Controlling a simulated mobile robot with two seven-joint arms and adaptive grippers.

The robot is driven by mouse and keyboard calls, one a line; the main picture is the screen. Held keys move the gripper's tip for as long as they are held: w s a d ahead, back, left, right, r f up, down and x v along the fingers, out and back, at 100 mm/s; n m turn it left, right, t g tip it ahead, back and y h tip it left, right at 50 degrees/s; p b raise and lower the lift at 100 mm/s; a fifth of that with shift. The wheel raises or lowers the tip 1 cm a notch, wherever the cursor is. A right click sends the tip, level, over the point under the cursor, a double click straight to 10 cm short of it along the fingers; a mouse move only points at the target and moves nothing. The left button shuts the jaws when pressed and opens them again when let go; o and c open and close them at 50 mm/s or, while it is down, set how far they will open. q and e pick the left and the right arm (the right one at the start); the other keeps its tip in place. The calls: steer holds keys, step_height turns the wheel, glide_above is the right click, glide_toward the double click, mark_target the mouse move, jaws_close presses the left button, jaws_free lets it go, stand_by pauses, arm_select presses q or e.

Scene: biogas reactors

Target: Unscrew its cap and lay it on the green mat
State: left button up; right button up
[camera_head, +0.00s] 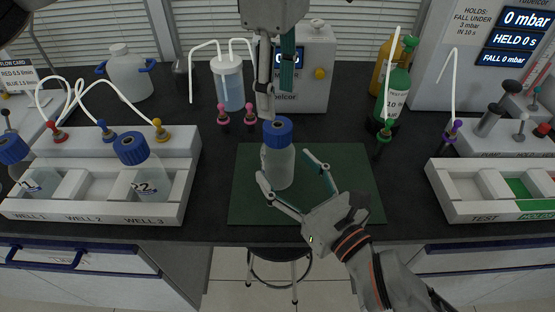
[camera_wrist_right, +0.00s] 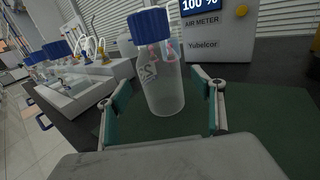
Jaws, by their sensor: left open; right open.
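A clear bottle (camera_head: 278,168) with a blue cap (camera_head: 277,127) stands upright on the green mat (camera_head: 340,205). In the right wrist view the bottle (camera_wrist_right: 163,90) shows a number label, and its blue cap (camera_wrist_right: 150,25) is on. My right gripper (camera_head: 286,165) is open, low on the near right side of the bottle. Its fingers point at the bottle, one to each side, with gaps visible in the wrist view. My left gripper (camera_head: 275,105) points down from above, open, its fingertips just above or beside the cap; contact cannot be told.
A white rack (camera_head: 100,212) with other blue-capped bottles stands at the left, and a test rack (camera_head: 490,210) at the right. Behind the mat are a tubed vessel (camera_head: 228,85), an air meter box (camera_head: 310,75) and a green cylinder (camera_head: 396,95).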

mark_target(278, 127)
steer(key=shift+x, duration=1.8)
jaws_close()
arm_select(q)
steer(key=m, duration=0.6)
steer(key=shift+m, duration=0.3)
steer(key=m, duration=0.6)
steer(key=shift+m, duration=0.4)
steer(key=shift+f, duration=4)
